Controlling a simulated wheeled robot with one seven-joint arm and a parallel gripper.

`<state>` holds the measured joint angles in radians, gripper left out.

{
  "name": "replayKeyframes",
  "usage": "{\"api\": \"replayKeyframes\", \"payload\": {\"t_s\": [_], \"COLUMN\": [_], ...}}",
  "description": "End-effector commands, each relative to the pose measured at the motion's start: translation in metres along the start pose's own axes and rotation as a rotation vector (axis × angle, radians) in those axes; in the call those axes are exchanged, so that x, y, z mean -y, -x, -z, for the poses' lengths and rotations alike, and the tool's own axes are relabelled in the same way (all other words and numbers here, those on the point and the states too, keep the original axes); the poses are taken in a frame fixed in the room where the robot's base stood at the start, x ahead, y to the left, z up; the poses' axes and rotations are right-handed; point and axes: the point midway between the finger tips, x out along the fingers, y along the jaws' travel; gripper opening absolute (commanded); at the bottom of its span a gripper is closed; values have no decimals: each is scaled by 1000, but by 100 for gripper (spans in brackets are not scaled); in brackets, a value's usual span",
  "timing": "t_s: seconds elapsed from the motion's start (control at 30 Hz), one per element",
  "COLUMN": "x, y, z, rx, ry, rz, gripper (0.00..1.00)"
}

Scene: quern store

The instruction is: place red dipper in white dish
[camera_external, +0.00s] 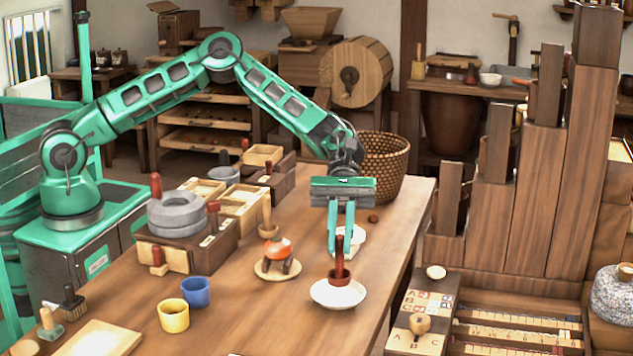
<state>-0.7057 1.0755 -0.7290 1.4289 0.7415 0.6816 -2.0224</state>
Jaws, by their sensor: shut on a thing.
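The red dipper (339,276) is upright, with its dark red handle pointing up and its bowl low over the white dish (323,296) near the table's right front. From this angle the bowl appears to be inside the dish; I cannot tell whether it touches the bottom. My gripper (340,247) points straight down above the dish, its two green fingers closed around the upper handle. A second white, round dish or plate (358,235) lies behind the fingers, partly hidden by them.
Left of the dish, an orange-topped object (278,249) stands on a round wooden plate (267,274). A yellow cup (173,316), blue cup (196,292) and stone quern (176,216) are farther left. A wicker basket (385,165) stands behind. The table right of the dish is clear.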

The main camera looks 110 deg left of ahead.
Motion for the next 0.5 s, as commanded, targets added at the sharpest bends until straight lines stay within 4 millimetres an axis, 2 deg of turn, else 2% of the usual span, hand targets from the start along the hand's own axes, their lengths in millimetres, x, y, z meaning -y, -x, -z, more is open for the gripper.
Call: {"api": "replayKeyframes", "payload": {"t_s": [0.3, 0.5], "x": [0, 0], "y": [-14, -15], "z": [32, 36], "rx": [1, 0], "ry": [1, -1], "rz": [1, 0], "gripper": [0, 0]}}
